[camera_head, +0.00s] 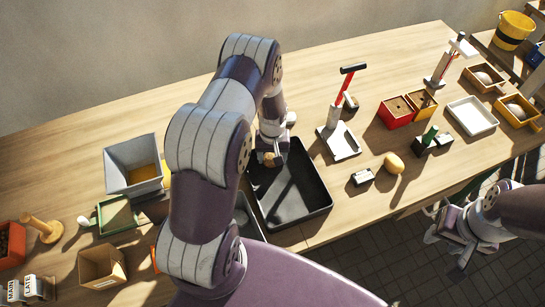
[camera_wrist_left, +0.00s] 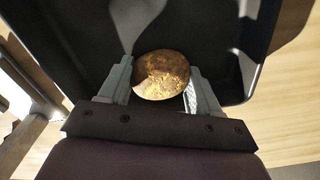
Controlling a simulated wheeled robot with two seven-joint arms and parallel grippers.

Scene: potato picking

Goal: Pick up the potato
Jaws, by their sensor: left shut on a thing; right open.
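A brown potato (camera_wrist_left: 161,75) sits between the two fingers of my left gripper (camera_wrist_left: 158,85) in the left wrist view. The gripper is shut on it, over the black tray. In the head view my left gripper (camera_head: 272,158) is at the back left part of the black tray (camera_head: 318,208), and a small part of the potato (camera_head: 268,159) shows there. I cannot tell whether the potato touches the tray floor. My right gripper (camera_head: 452,232) is open and empty at the right, off the table's front edge. Another yellow potato-like object (camera_head: 393,163) lies on the table.
A grey bin (camera_head: 118,172) stands left of my left arm. Bare wood (camera_head: 400,55) lies along the back.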

